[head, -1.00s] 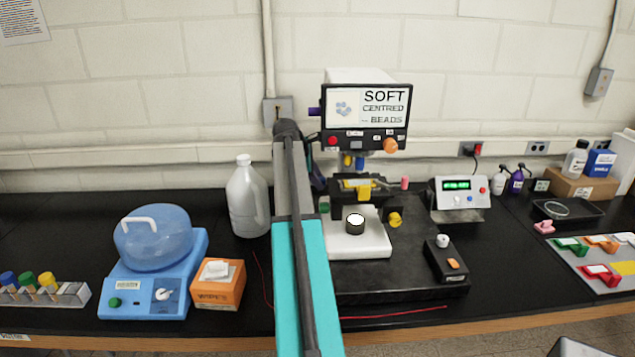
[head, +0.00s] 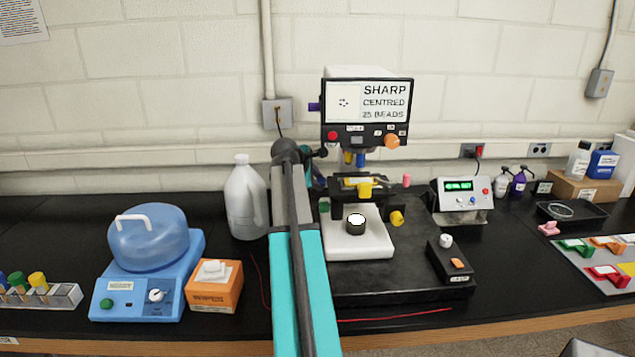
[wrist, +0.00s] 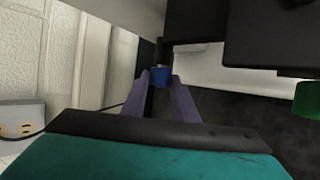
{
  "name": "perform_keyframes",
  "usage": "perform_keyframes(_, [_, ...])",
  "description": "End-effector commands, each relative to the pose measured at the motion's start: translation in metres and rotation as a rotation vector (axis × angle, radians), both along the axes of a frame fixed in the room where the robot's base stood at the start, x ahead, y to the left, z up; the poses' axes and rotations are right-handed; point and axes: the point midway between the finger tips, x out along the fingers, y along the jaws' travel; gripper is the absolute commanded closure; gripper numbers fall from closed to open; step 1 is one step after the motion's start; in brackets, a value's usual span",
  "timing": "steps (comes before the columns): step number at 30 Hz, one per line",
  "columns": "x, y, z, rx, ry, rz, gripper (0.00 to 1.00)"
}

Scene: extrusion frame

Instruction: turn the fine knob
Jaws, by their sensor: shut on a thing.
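The microscope (head: 366,110) stands on a dark slab, with a screen on its head reading SHARP, CENTRED, 25 BEADS. In the wrist view, a small blue knob (wrist: 160,72) on a dark shaft sits at the microscope's side. My gripper (wrist: 160,82) has its two purple-grey fingers on either side of this knob and is shut on it. In the head view my own arm hides the fingers and this knob. A green knob (wrist: 308,99) shows at the right edge of the wrist view, apart from the fingers.
A white jug (head: 245,200) stands just left of my arm. A yellow knob (head: 397,218) is on the microscope's right, and a small black control box (head: 450,266) lies in front of it. A wall outlet (wrist: 20,122) and cable show in the wrist view.

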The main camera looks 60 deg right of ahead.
Motion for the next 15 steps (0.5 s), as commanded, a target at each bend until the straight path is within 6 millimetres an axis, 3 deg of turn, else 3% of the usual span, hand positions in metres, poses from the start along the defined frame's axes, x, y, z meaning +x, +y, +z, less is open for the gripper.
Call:
perform_keyframes(1, [0.0014,-0.0007,0.0017,-0.004,-0.003,0.003,0.96])
perform_keyframes(2, [0.0015,-0.0006,0.0017,-0.004,-0.003,0.003,0.72])
perform_keyframes(5, [0.0015,-0.0005,0.0016,-0.003,-0.002,0.002,0.55])
perform_keyframes(15, [0.0008,0.0005,0.001,-0.001,0.0,0.002,0.55])
